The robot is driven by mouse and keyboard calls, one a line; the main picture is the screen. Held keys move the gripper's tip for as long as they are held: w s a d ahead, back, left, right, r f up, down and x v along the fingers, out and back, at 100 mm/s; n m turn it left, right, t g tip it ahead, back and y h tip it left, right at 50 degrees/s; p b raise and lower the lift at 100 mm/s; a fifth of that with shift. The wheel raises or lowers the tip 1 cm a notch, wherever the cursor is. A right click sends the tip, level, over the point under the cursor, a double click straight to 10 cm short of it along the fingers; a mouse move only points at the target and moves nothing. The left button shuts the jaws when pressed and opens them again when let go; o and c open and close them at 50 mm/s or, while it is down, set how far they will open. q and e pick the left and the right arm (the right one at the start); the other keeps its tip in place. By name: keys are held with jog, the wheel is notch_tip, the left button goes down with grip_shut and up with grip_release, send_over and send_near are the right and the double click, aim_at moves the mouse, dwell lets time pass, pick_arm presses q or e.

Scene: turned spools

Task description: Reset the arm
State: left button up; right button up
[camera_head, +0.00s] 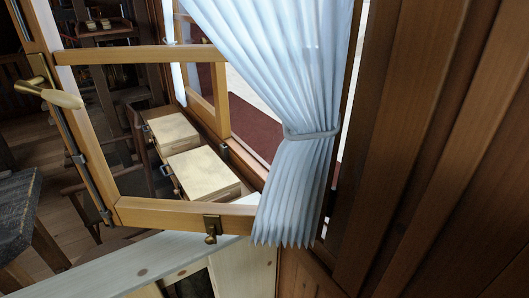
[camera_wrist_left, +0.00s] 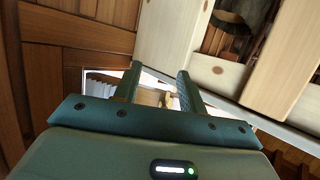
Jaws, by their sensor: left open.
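My left gripper (camera_wrist_left: 158,88) shows in the left wrist view, with its two dark green fingers apart and nothing between them. Beyond the fingers lie a pale wooden panel (camera_wrist_left: 163,35) and a narrow bright gap with small, unclear objects. Neither gripper shows in the head view, and my right gripper is in no view. No spools can be made out.
In the head view an open wooden window frame (camera_head: 165,216) with a brass handle (camera_head: 62,99) stands at left. A tied pale blue curtain (camera_head: 300,170) hangs beside a dark plank wall (camera_head: 420,150). Two cream boxes (camera_head: 205,174) sit behind the frame. A dark stool (camera_head: 25,205) is at far left.

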pick_arm(q)
jog(key=s+a+f+g+y+b, duration=0.15)
jog(key=s+f+g, duration=0.25)
jog(key=s+f, duration=0.45)
jog(key=s+a+f+g+h, duration=0.1)
jog(key=s+a+f+g, duration=0.3)
jog(key=f, duration=0.8)
jog(key=s+a+f+g+y, duration=0.1)
jog(key=s+a+f+g, duration=0.1)
jog(key=s+f, duration=0.3)
jog(key=s+a+f+m+g+y+b, duration=0.1)
jog(key=s+a+f+g+y, duration=0.1)
jog(key=s, duration=1)
notch_tip(320, 180, down, 3)
jog(key=shift+s+a+f+g, duration=0.2)
jog(key=shift+a+g, duration=0.3)
jog(key=shift+a, duration=0.45)
jog(key=shift+s, duration=0.15)
